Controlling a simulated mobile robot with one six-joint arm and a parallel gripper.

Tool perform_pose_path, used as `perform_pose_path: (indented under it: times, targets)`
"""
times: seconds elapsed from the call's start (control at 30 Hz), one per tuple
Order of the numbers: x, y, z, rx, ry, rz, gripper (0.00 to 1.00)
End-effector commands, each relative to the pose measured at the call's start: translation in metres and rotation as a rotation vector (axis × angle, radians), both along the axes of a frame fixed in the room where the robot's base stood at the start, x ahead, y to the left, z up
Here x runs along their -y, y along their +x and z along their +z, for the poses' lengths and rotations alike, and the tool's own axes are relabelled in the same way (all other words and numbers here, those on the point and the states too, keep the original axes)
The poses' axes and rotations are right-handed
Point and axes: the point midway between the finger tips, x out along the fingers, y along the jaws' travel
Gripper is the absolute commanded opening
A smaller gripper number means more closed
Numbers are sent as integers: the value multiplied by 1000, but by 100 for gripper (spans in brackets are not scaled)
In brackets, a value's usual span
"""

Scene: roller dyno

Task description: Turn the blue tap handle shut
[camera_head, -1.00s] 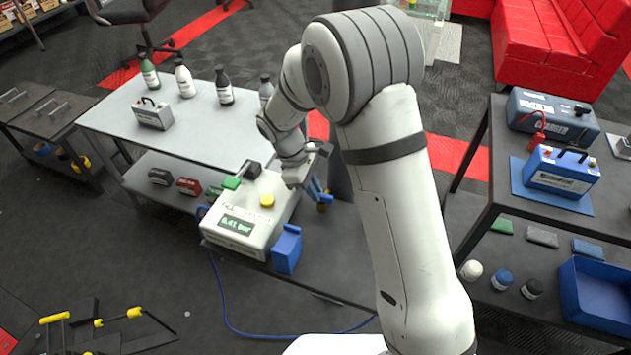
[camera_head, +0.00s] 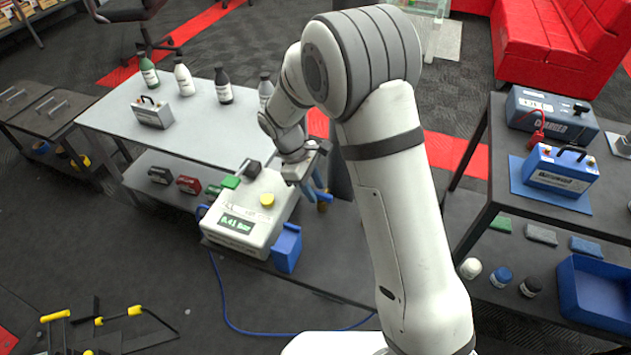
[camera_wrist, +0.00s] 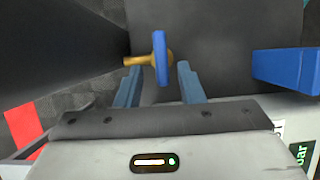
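The blue tap handle (camera_wrist: 160,58) is a thin flat bar on a brass stem (camera_wrist: 135,61). In the wrist view it is seen nearly edge-on, upright in the picture. My gripper (camera_wrist: 160,84) is open, with one blue finger on each side of the handle's lower end. Gaps show between handle and fingers, so it is not clamped. In the head view my gripper (camera_head: 317,192) is at the right side of the cream gauge box (camera_head: 230,242). There the tap is mostly hidden behind the gripper.
The gauge box has a green display, a yellow button (camera_head: 267,200) and a blue container (camera_head: 286,248) beside it. A grey table (camera_head: 190,130) with bottles stands behind. A dark shelf with a blue battery (camera_head: 562,172) is at right. A blue hose (camera_head: 225,310) lies on the floor.

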Motion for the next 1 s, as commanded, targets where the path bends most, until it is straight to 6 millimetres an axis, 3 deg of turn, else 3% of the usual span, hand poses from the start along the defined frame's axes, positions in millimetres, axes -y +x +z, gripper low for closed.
perform_pose_path:
  times: [0.27,0.7,1.0]
  targets:
    - [-2,0,4,-1,-1,1,35]
    - [-24,10,65,0,1,2,35]
    - [-28,10,74,-2,1,1,35]
